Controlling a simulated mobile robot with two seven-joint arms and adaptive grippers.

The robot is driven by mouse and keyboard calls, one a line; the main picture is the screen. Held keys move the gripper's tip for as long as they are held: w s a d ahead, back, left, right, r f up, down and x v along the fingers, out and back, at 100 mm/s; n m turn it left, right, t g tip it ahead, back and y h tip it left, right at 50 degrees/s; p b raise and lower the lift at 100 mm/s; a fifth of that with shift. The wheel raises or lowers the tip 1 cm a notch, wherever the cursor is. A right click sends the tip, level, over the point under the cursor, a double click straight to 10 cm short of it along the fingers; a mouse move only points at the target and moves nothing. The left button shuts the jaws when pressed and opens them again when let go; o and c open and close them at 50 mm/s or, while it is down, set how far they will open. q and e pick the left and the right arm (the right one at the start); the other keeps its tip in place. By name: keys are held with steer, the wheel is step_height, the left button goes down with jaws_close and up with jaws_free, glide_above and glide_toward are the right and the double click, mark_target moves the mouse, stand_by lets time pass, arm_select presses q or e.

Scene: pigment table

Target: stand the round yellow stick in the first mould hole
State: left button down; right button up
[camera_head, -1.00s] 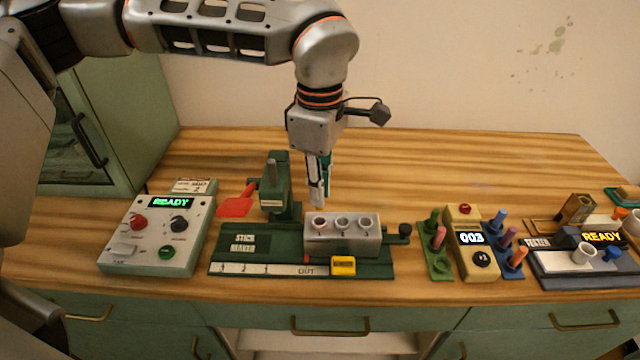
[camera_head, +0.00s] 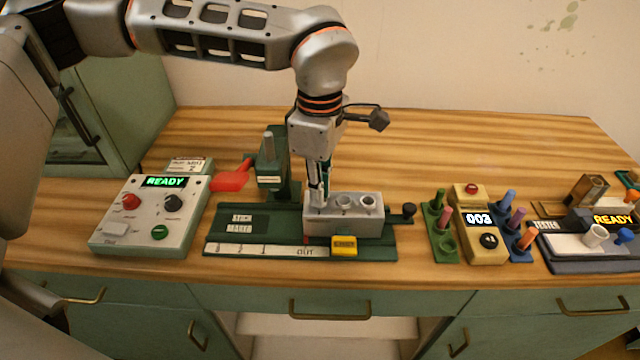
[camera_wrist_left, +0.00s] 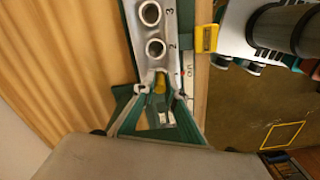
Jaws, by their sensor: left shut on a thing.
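My left gripper (camera_head: 318,198) points down over the left end of the grey mould block (camera_head: 345,224). It is shut on the round yellow stick (camera_wrist_left: 160,84), which shows between the fingertips in the left wrist view. In that view the holes marked 2 and 3 lie open beyond the fingers (camera_wrist_left: 157,92). The fingers cover the first hole, so I cannot tell how far the stick is in it. The fingertips look at or just above the block's top. My right gripper is not in view.
The block sits on a green press base (camera_head: 222,228) with a red lever (camera_head: 230,180) and a yellow tag (camera_head: 344,246). A control box (camera_head: 150,215) stands left. Stick racks, a counter box (camera_head: 478,220) and a tester (camera_head: 590,248) stand right. The table behind is clear.

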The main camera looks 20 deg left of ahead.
arm_select(q)
steer(key=c, duration=2)
jaws_free()
step_height(320, 180, up, 12)
